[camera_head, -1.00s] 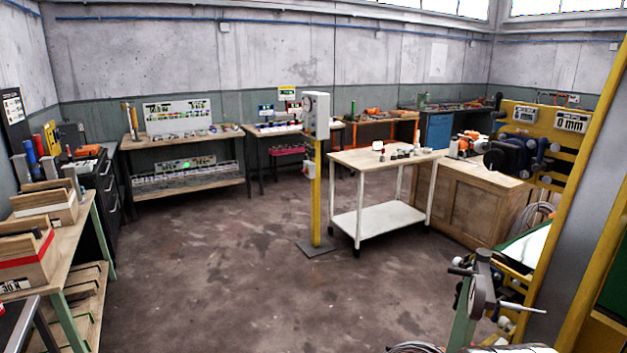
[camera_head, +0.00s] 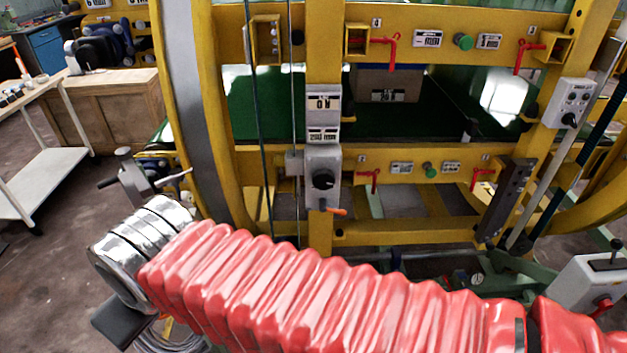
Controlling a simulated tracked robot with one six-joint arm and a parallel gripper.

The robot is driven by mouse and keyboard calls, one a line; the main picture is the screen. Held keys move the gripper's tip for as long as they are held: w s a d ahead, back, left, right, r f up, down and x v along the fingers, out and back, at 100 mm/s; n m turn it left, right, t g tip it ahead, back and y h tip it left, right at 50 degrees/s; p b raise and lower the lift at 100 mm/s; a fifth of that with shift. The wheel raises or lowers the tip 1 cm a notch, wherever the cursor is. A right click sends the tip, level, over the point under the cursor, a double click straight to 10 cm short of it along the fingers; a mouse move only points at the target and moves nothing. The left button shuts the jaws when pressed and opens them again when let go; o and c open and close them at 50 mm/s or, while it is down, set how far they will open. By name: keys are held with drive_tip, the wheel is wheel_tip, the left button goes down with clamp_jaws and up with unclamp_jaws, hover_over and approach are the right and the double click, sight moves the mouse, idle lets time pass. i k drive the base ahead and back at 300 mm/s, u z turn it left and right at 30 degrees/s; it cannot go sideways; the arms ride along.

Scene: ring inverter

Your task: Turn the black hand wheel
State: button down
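I cannot make out a plainly black hand wheel. A round black knob (camera_head: 323,180) sits on a grey box on the frame's post. My arm, in a red ribbed sleeve with a shiny metal wrist, crosses the lower picture. A dark block at its left end looks like part of my gripper (camera_head: 120,319). Its fingers are hidden, and it appears apart from the wheel-like part.
The yellow ring frame (camera_head: 215,120) fills the middle and right, with red levers (camera_head: 392,48) and green buttons. A grey control box (camera_head: 590,285) stands at lower right. A white cart (camera_head: 40,180) and wooden cabinet (camera_head: 110,105) are at left. Bare floor shows between them.

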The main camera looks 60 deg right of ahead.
sight(323, 179)
drive_tip(key=z, duration=1.85)
drive_tip(key=k, duration=0.8)
drive_tip(key=z, duration=0.25)
drive_tip(key=i, duration=0.95)
drive_tip(key=u, duration=0.05)
